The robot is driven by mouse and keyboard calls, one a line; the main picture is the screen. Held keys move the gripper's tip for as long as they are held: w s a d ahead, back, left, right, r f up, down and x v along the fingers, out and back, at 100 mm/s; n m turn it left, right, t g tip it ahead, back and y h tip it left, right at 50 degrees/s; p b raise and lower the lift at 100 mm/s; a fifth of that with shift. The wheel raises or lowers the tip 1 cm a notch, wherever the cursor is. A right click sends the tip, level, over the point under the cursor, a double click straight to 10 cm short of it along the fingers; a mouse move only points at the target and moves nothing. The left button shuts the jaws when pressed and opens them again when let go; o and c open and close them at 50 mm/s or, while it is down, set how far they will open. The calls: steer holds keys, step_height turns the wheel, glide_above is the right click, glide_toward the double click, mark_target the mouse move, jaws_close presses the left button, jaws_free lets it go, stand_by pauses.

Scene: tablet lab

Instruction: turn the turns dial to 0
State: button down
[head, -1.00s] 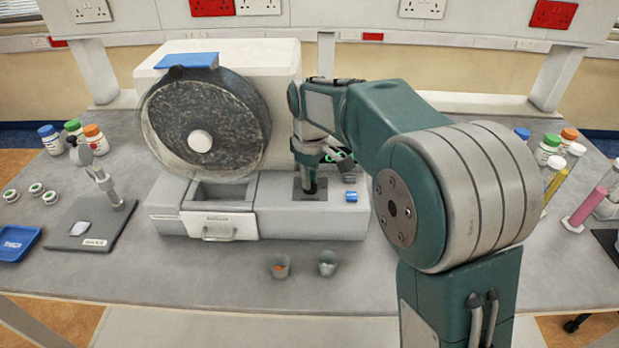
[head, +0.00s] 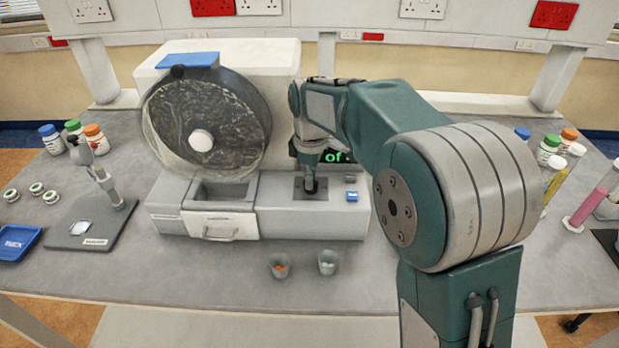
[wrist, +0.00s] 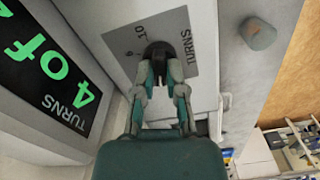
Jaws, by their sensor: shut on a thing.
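The turns dial (wrist: 155,50) is a dark knob on a grey plate marked "TURNS", with "0" and "10" printed beside it in the wrist view. In the head view the plate (head: 326,190) lies on top of the machine's base. My gripper (wrist: 160,68) points down at the dial and is shut on it; its fingers hide much of the knob and any pointer mark. The gripper also shows in the head view (head: 310,180). A black display (wrist: 50,70) reads "4 of" and "TURNS" in green, its end cut off in the wrist view.
The drum (head: 235,130) stands left of the dial. A blue button (head: 351,196) sits right of it on the base. Two small cups (head: 328,262) (head: 279,265) stand in front. Bottles and cylinders stand at the far right.

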steer(key=shift+d, duration=0.1)
steer(key=c, duration=0.7)
jaws_free()
step_height(320, 180, up, 12)
